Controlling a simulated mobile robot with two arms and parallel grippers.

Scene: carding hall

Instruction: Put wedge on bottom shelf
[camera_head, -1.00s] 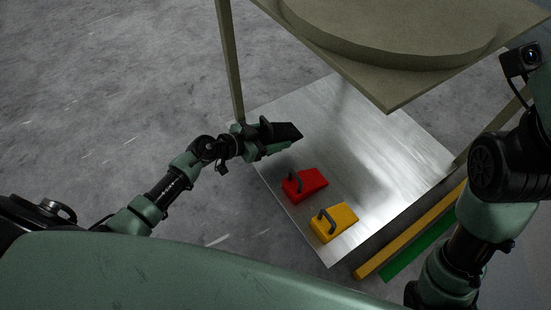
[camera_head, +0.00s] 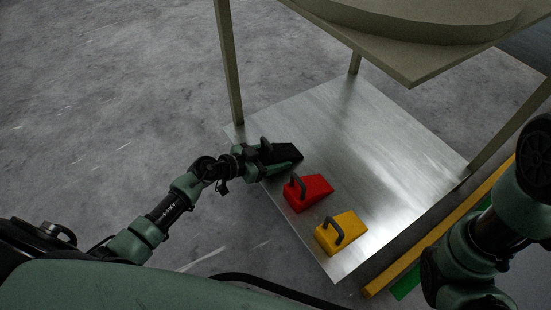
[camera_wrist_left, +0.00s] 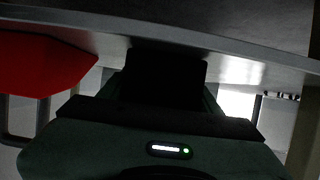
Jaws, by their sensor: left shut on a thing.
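My left gripper (camera_head: 262,158) is shut on a black wedge (camera_head: 287,152), at the left edge of the shiny metal bottom shelf (camera_head: 350,130). The wedge's tip points inward over the shelf; I cannot tell whether it touches the surface. In the left wrist view the black wedge (camera_wrist_left: 165,75) is between the fingers, with the shelf's edge (camera_wrist_left: 225,48) crossing close by. A red wedge (camera_head: 314,188) and a yellow wedge (camera_head: 349,229), each with a dark handle, rest on the shelf beside it. The red wedge (camera_wrist_left: 45,65) also shows in the wrist view. My right gripper is out of view.
A beige upper board (camera_head: 420,55) on legs overhangs the shelf; one leg (camera_head: 229,70) stands just behind my left gripper. A yellow bar (camera_head: 440,232) and a green strip (camera_head: 405,287) lie along the shelf's right side. The shelf's middle is bare.

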